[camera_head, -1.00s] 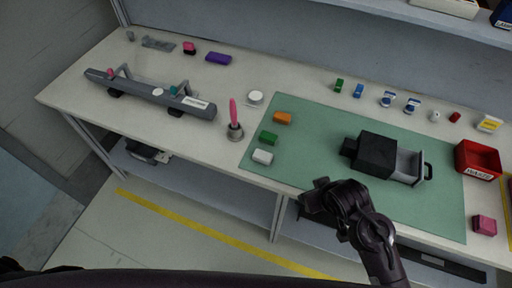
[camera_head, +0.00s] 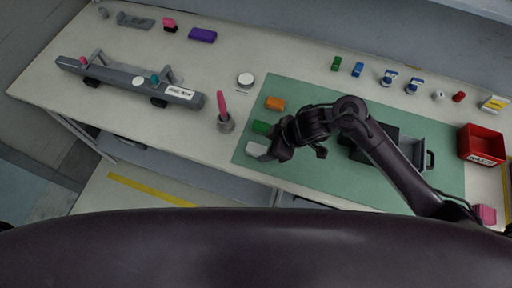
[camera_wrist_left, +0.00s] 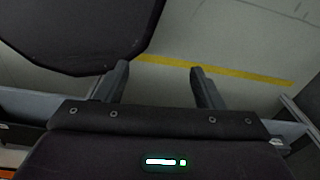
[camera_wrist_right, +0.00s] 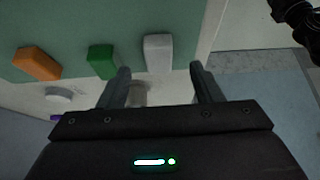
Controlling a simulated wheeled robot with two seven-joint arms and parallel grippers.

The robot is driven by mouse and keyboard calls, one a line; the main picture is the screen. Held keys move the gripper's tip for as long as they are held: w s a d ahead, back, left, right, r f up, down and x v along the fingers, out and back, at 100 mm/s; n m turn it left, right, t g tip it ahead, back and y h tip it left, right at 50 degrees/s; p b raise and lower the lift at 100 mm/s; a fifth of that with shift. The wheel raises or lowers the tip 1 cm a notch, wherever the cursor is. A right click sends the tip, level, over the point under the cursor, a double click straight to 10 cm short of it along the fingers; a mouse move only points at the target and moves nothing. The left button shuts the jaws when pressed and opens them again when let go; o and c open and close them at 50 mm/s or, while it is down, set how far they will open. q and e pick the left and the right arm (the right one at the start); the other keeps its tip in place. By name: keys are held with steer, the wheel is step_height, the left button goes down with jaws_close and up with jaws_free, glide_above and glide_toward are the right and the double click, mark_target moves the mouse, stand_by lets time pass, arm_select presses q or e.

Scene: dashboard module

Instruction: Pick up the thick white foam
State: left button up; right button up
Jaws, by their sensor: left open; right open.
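The white foam block (camera_head: 256,149) lies at the front left corner of the green mat (camera_head: 330,188). In the right wrist view the white foam block (camera_wrist_right: 157,52) lies just beyond my fingertips, between them and nearer the left-hand one. My right gripper (camera_head: 279,151) is open and empty, close beside the block on its right. It also shows open in the right wrist view (camera_wrist_right: 160,70). My left gripper (camera_wrist_left: 160,68) is open and empty; its wrist view shows the floor and part of my own body. It is not in the head view.
A green block (camera_head: 262,127) and an orange block (camera_head: 274,103) lie behind the white one. A pink-handled tool in a holder (camera_head: 225,124) stands to the left. A black device (camera_head: 385,139) is partly hidden behind my right arm. A red bin (camera_head: 482,146) stands at right.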

mark_target(256, 149)
steer(key=shift+w+a+f, duration=0.2)
steer(key=shift+a+f, duration=0.3)
steer(key=shift+a, duration=0.05)
steer(key=shift+w+a+f, duration=0.2)
steer(key=shift+a+f, duration=0.25)
steer(key=shift+a, duration=0.05)
steer(key=shift+x, duration=1.05)
steer(key=shift+d, duration=0.15)
arm_select(q)
steer(key=shift+w+r, duration=0.25)
steer(key=shift+w, duration=0.3)
arm_select(e)
steer(key=c, duration=1.1)
